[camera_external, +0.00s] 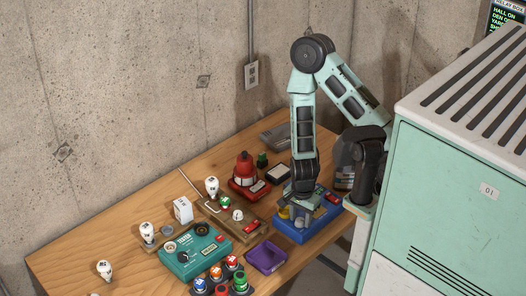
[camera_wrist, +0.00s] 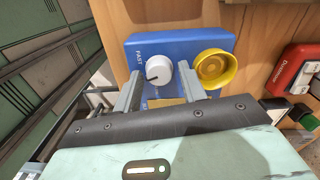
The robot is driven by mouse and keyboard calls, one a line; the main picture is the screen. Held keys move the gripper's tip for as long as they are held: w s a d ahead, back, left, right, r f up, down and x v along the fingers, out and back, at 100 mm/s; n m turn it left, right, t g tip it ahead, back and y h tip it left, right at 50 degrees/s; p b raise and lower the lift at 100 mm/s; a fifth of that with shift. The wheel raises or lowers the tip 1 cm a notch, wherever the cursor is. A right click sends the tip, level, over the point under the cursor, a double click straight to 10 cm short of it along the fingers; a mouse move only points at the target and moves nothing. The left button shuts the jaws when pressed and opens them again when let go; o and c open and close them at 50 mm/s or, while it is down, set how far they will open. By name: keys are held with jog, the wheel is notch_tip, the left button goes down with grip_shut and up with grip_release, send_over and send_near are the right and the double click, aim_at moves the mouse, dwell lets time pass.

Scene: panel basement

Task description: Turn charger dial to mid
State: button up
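The charger is a blue box (camera_wrist: 190,44) with a white round dial (camera_wrist: 158,70) and a yellow ring-shaped part (camera_wrist: 213,68) beside it. The word FAST is printed left of the dial. The dial's dark pointer line points to its lower left in the wrist view. My gripper (camera_wrist: 159,76) is open, with one finger at each side of the dial; I cannot tell whether either finger touches it. In the external view, the blue box (camera_external: 322,226) stands at the table's right front, with my gripper (camera_external: 300,212) down over it and hiding the dial.
A teal box with dials (camera_external: 195,252) stands front left, and a purple tray (camera_external: 265,257) lies nearer. A red device (camera_external: 246,178) and a brown board (camera_external: 228,215) stand left of the charger. A mint cabinet (camera_external: 455,190) stands at right. The table's left back (camera_external: 110,225) is fairly clear.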

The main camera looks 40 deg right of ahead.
aim_at(300, 220)
jog(key=shift+o, duration=0.2)
notch_tip(300, 220, up, 17)
jog(key=p, duration=1.2)
jog(key=shift+r, duration=0.2)
